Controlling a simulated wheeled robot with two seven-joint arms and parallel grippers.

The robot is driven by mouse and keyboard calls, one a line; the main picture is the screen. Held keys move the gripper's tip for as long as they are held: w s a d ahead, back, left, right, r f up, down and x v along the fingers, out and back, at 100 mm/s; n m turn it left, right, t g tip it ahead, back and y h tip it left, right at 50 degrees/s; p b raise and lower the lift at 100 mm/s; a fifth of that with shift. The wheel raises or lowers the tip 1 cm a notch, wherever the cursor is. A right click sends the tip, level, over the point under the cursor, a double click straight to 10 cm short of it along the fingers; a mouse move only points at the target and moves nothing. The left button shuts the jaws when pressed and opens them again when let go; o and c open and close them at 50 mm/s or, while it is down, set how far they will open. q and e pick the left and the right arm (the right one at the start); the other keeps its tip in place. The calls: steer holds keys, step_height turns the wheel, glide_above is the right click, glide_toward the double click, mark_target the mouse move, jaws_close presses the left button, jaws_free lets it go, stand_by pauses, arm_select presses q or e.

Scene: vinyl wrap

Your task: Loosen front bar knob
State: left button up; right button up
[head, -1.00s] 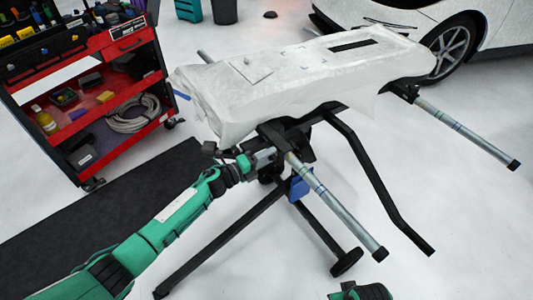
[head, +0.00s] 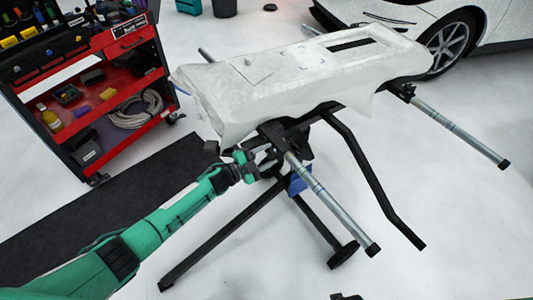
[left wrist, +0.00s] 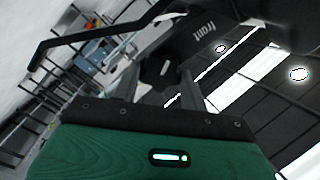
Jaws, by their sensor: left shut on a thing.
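The front bar (head: 335,205) is a silver tube with a black end. It sticks out toward the lower right from the black stand (head: 283,135) under the white-wrapped panel (head: 290,85). My left gripper (head: 268,163) is at the stand's underside, beside the inner end of the bar. In the left wrist view, the fingers (left wrist: 172,88) are shut on a black knob (left wrist: 158,70), below a black part marked "front" (left wrist: 195,38). In the head view the gripper and stand largely hide the knob. My right gripper is not in view.
A second silver bar (head: 455,130) sticks out at the right. A bent black stand leg (head: 375,185) and a lower leg with a foot (head: 340,255) stand near my gripper. A red tool cart (head: 130,45) is at left, a white car (head: 500,30) behind. The right floor is clear.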

arm_select(q)
steer(key=n, duration=0.2)
steer(key=n+p, duration=0.1)
steer(key=n, duration=0.1)
steer(key=shift+w+a+r+n, duration=0.1)
steer(key=shift+r+n, duration=0.05)
steer(key=shift+n, duration=0.25)
steer(key=n+p, duration=0.1)
steer(key=n, duration=0.3)
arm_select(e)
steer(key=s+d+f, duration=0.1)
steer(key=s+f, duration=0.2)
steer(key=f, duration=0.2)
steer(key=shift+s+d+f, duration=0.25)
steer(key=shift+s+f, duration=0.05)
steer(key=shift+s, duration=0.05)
arm_select(q)
steer(key=shift+n, duration=0.3)
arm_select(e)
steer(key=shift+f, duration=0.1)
arm_select(q)
steer(key=o, duration=1)
steer(key=shift+a, duration=0.1)
